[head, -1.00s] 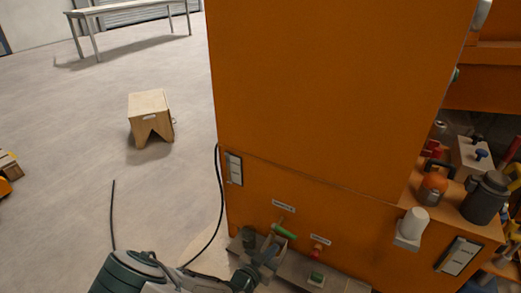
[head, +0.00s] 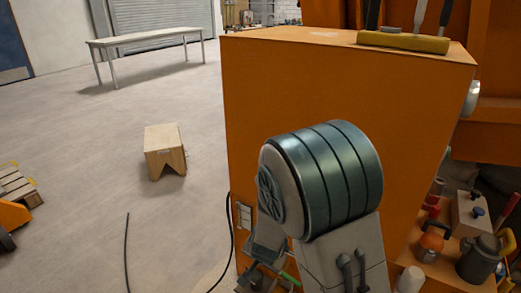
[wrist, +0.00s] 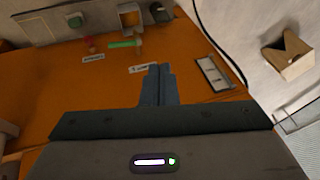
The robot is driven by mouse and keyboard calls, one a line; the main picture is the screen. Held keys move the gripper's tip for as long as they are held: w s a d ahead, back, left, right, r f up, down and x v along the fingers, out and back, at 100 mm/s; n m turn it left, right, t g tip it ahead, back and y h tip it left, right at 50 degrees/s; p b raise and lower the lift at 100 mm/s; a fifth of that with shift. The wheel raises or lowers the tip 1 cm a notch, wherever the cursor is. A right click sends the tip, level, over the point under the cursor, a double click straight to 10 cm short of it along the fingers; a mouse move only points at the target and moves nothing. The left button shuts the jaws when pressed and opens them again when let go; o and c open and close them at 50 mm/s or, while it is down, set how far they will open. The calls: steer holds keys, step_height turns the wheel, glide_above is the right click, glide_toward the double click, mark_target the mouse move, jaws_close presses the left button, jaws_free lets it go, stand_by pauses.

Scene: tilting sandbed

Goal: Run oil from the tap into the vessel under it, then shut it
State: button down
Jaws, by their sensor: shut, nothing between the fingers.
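My gripper (wrist: 160,70) is shut and empty in the wrist view, in front of the orange cabinet face and apart from the taps. The wrist picture is upside down. A tap with a long green handle (wrist: 124,44) is on the cabinet, with a label (wrist: 142,68) too small to read. A square open vessel (wrist: 130,18) stands below it; its contents cannot be seen. A second tap with a red handle (wrist: 90,45) is beside it. In the head view my arm hides most of this; part of the green handle (head: 291,278) shows. No flow can be made out.
A wooden stool (head: 165,150) and a black cable (head: 231,235) are on the floor. Cluttered shelves (head: 440,262) are at right.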

steer(key=s+d+r+n+p, duration=0.1)
steer(key=s+d+r+p, duration=0.2)
steer(key=r, duration=0.6)
steer(key=s+d+r+n+g+p, duration=0.1)
steer(key=s+d+r+p, duration=0.3)
steer(key=r, duration=0.6)
steer(key=s+d+r+n+y+p, duration=0.1)
steer(key=s+d+r+n+p, duration=0.2)
steer(key=r, duration=0.6)
steer(key=shift+s+d+r+g+p, duration=0.15)
steer(key=shift+s+r+g+p, duration=0.2)
steer(key=shift+s, duration=0.8)
steer(key=c, duration=1.8)
jaws_free()
steer(key=shift+n+g+h, duration=0.25)
steer(key=shift+n+h, duration=0.15)
steer(key=shift+h, duration=0.4)
steer(key=s+d+r+p, duration=0.1)
steer(key=s+d+r, duration=0.1)
steer(key=s+d+r+p, duration=0.1)
steer(key=s+d+r, duration=0.1)
steer(key=s, duration=0.1)
steer(key=shift+s+r, duration=0.1)
steer(key=shift+r, duration=0.2)
steer(key=o, duration=0.5)
steer(key=shift+s+d, duration=0.1)
steer(key=shift+d, duration=0.05)
steer(key=shift+c, duration=0.2)
